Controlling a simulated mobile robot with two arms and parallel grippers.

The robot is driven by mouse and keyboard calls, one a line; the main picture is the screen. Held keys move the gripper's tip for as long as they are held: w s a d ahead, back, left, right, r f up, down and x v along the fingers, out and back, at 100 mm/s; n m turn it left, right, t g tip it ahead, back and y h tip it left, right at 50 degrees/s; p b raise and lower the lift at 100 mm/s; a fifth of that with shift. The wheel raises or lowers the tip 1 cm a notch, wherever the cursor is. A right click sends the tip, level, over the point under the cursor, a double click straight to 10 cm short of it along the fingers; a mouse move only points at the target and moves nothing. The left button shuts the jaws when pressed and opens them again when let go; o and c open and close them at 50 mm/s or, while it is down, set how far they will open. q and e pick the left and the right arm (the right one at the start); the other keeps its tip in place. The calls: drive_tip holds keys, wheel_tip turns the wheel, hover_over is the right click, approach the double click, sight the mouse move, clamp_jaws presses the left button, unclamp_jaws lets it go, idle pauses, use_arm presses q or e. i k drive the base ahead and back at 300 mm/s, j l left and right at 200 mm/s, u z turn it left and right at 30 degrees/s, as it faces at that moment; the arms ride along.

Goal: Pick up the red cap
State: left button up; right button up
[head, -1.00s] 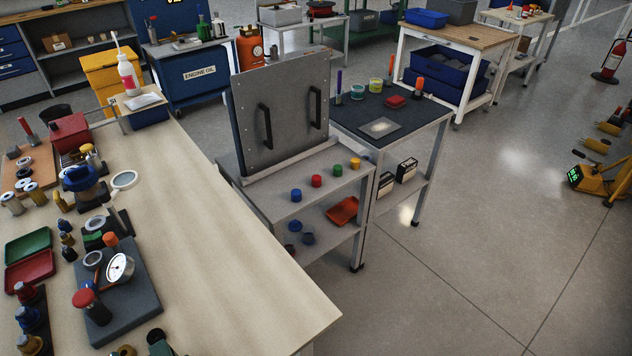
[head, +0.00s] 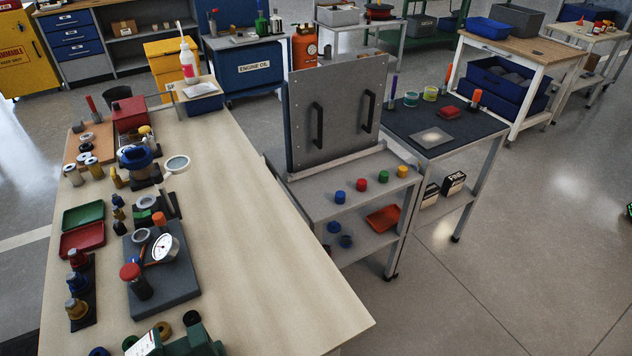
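A small red cap (head: 361,184) stands on the top shelf of the grey cart (head: 330,207), in front of the upright panel. The caps stand apart from one another. Neither of my grippers is in view.
The wooden workbench (head: 255,215) fills the left, crowded along its left side and clear on its right. A grey panel (head: 335,110) with two black handles rises behind the caps. A dark-topped table (head: 440,125) stands right of the cart. Open floor lies at the right.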

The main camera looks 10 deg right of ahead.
sight(361, 184)
drive_tip(key=i+l+u, duration=0.1)
drive_tip(key=l+u, duration=0.25)
drive_tip(key=i+l+u, duration=0.1)
drive_tip(key=l+u, duration=0.65)
